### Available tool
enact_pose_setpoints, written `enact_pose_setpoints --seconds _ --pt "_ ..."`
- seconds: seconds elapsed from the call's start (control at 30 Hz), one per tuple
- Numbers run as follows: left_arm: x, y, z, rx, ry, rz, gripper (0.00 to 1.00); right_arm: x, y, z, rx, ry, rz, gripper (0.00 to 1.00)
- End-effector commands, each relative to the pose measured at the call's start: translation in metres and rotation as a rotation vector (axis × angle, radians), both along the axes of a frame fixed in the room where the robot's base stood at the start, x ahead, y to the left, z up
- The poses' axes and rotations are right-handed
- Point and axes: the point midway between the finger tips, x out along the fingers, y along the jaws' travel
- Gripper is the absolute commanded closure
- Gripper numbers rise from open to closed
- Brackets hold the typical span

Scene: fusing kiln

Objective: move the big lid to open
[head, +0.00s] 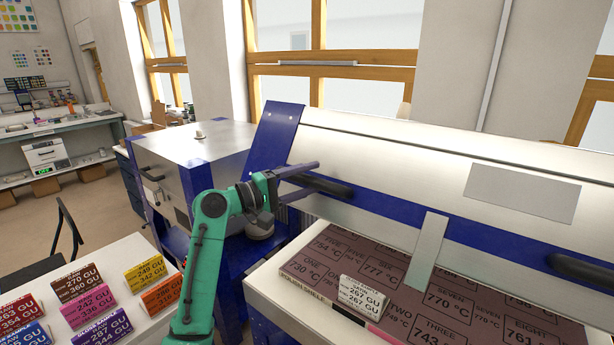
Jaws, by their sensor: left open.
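The big lid (400,165) is a long pale metal cover with a blue band along its front edge. It stands raised at a slant above the kiln bed (300,300), whose brown printed shelf shows below it. Two black handles are on the band: a left handle (335,189) and a right handle (580,268). My left gripper (304,181) is open at the left end of the left handle, with its dark fingers appearing above and below it. Whether they touch the handle I cannot tell. My right gripper is out of view.
A white sample block (361,294) stands on the shelf. Several coloured sample blocks, including a red one (22,314), stand on a white table at the lower left. A smaller metal kiln (190,160) stands behind my left arm. Open floor lies at the far left.

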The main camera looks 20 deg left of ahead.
Motion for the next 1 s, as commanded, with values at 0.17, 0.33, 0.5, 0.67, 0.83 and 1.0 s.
enact_pose_setpoints --seconds 0.17,0.33,0.5,0.67,0.83,1.0 --pt "-0.0002 0.0005 -0.0004 0.0 0.0 0.0 0.73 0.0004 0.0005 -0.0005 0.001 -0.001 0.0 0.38" --pt "-0.0003 0.0007 -0.0007 0.0 0.001 0.001 1.0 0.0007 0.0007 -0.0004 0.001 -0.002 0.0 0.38" --pt "-0.0003 0.0008 -0.0008 0.0 0.001 0.001 1.0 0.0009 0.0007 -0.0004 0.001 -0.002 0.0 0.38" --pt "-0.0002 0.0008 -0.001 0.001 0.002 0.001 1.0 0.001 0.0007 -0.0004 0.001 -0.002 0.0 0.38" --pt "-0.0003 0.0009 -0.0012 0.001 0.002 0.001 1.0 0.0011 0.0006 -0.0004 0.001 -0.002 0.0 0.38" --pt "-0.0003 0.0009 -0.0013 0.0 0.003 0.001 1.0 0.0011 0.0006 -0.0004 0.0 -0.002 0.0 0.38"
